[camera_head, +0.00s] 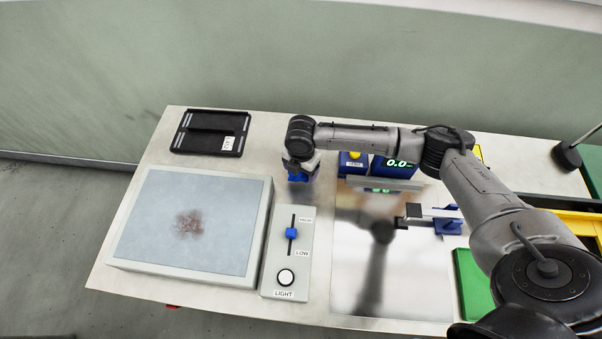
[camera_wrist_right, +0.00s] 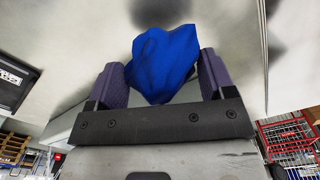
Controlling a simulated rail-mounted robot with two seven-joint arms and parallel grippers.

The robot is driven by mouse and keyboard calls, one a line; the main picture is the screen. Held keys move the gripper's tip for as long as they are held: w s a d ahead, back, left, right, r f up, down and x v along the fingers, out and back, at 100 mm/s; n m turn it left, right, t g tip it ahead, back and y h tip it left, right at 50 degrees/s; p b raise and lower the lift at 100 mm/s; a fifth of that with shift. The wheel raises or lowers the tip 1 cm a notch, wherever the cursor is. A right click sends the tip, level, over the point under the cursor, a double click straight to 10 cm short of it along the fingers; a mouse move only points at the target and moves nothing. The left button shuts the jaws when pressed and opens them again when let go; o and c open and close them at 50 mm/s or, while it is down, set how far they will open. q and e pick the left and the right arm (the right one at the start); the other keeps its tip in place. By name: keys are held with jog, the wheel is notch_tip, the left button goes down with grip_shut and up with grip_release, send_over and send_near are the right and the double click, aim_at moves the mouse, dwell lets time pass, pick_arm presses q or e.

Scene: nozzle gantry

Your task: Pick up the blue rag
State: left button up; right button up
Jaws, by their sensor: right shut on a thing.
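The blue rag (camera_wrist_right: 162,62) is a crumpled bright blue cloth. In the right wrist view it sits between the two purple-grey finger pads of my right gripper (camera_wrist_right: 162,82), which is shut on it. In the head view the rag (camera_head: 297,178) shows as a small blue patch under my right gripper (camera_head: 299,168), over the table between the black tray and the metal plate. I cannot tell whether the rag touches the table. My left gripper is not in view.
A pale panel (camera_head: 140,240) with a brown stain lies at the left. Beside it is a light control box (camera_head: 272,262) with a blue slider. A black tray (camera_head: 185,150) lies at the back left. A digital display (camera_head: 398,163) and a shiny plate (camera_head: 345,285) are to the right.

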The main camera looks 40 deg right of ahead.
jog(key=s+d+r, duration=0.1)
jog(key=s+r, duration=0.2)
jog(key=s, duration=0.2)
jog(key=s+d+r+p, duration=0.1)
jog(key=s+d+r, duration=0.1)
jog(key=s, duration=0.4)
jog(key=shift+d+r, duration=0.3)
jog(key=shift+r, duration=0.55)
